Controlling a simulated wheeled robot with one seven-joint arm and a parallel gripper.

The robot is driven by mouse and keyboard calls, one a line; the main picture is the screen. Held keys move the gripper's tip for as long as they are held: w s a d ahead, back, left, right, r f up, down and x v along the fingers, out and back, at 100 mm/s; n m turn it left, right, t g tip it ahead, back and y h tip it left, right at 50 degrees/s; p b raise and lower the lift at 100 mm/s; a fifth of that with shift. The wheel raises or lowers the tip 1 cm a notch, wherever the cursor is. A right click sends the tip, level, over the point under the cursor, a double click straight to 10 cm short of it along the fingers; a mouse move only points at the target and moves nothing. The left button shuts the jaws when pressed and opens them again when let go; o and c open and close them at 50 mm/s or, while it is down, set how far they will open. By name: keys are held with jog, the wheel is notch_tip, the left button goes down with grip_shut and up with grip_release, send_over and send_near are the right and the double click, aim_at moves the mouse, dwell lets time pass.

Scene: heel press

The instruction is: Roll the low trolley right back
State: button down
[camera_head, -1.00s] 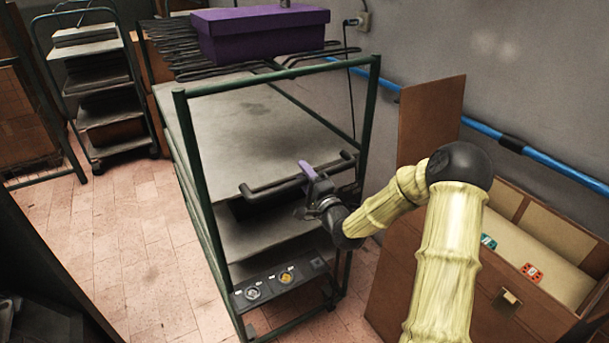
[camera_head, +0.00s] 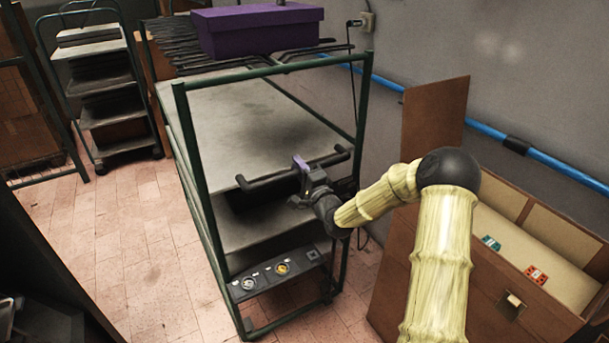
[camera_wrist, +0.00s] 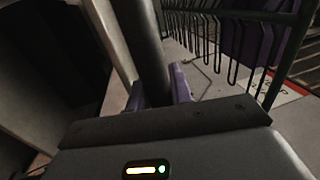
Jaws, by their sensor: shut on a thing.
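A trolley with a green tube frame (camera_head: 184,140) and grey shelves stands in the middle of the head view. A dark handle bar (camera_head: 262,183) runs across its near end, level with the upper grey shelf. My gripper (camera_head: 301,170), with purple fingertips, is shut on this bar near its middle. In the wrist view the dark bar (camera_wrist: 148,50) passes between the purple fingers (camera_wrist: 157,90). A panel with two round dials (camera_head: 265,275) sits low on the trolley's near end. Its wheels and far end are mostly hidden.
A purple box (camera_head: 255,32) lies on dark rods at the trolley's far end. A smaller shelved trolley (camera_head: 105,85) stands at the back left. A wooden chest (camera_head: 465,290) is close on the right, before a wall with a blue pipe (camera_head: 480,135). Tiled floor lies clear on the left.

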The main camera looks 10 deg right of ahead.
jog(key=shift+r, duration=0.1)
jog(key=c, duration=1.7)
grip_release()
jog(key=o, duration=0.4)
jog(key=shift+w, duration=0.2)
jog(key=shift+o, duration=0.2)
jog(key=shift+s, duration=0.1)
jog(key=b+v, duration=0.2)
jog(key=v, duration=1.5)
jog(key=shift+s, duration=0.15)
